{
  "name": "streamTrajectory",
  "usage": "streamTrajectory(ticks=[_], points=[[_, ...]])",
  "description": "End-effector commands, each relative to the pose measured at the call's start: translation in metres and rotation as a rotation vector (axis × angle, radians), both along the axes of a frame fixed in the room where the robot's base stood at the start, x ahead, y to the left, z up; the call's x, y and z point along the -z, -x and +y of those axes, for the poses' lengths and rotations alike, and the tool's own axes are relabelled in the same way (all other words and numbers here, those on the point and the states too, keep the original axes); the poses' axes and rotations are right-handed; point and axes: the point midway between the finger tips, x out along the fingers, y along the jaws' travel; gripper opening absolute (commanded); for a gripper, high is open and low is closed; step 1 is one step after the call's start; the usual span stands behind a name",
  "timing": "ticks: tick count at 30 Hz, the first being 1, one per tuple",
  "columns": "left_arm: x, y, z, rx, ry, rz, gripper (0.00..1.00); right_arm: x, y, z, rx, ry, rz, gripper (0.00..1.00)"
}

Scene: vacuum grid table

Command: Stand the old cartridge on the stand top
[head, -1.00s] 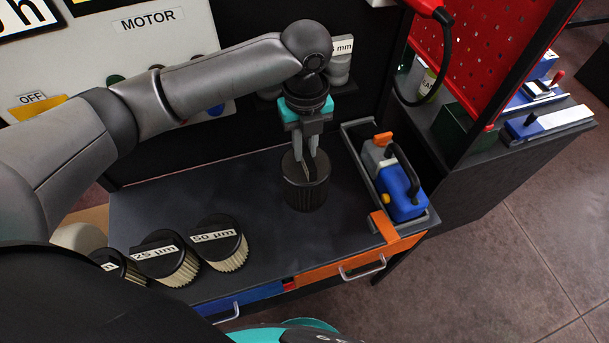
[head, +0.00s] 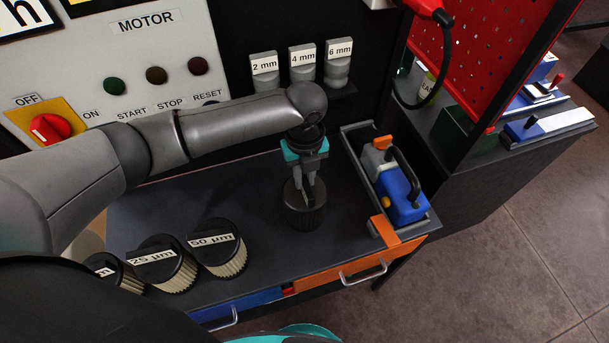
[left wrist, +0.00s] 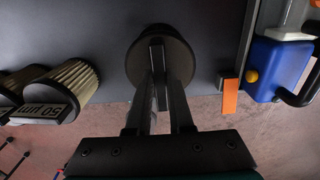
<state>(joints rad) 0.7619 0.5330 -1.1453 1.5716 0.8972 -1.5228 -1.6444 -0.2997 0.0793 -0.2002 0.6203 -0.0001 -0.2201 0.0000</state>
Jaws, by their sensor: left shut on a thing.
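The old cartridge (head: 304,217) is a dark, almost black cylinder with a raised bar on its top. My left gripper (head: 308,192) points down and is shut on that bar. The cartridge is upright over the dark grey stand top (head: 262,262), right of the middle; I cannot tell whether its base touches. In the left wrist view the cartridge's round top (left wrist: 137,63) shows from above, with the gripper fingers (left wrist: 160,78) on both sides of the bar. The cartridge's underside is hidden. My right gripper is not in view.
Pale pleated cartridges, among them the 25 µm (head: 165,265) and 50 µm (head: 222,248), stand at the front left. A tray (head: 352,150) with a blue pump (head: 398,190) stands at the right edge. Behind is a motor panel (head: 150,50). The stand top between is clear.

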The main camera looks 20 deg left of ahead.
Motion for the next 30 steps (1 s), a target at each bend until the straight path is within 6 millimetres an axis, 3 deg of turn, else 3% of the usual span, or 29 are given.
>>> streamTrajectory(ticks=[2, 3, 11, 21, 30], points=[[0.002, 0.000, 0.000, 0.000, 0.001, -0.001, 0.00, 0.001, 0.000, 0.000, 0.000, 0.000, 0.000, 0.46], [0.003, 0.000, 0.000, 0.000, -0.001, 0.001, 0.22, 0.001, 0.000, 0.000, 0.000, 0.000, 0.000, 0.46], [0.003, 0.000, 0.000, 0.000, 0.000, 0.001, 0.49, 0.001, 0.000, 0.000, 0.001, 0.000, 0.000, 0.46], [-0.005, -0.001, 0.000, 0.000, 0.000, -0.001, 0.49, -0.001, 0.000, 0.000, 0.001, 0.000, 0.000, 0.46], [-0.064, -0.001, 0.000, 0.000, 0.002, -0.005, 0.49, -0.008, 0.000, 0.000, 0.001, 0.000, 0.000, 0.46]])
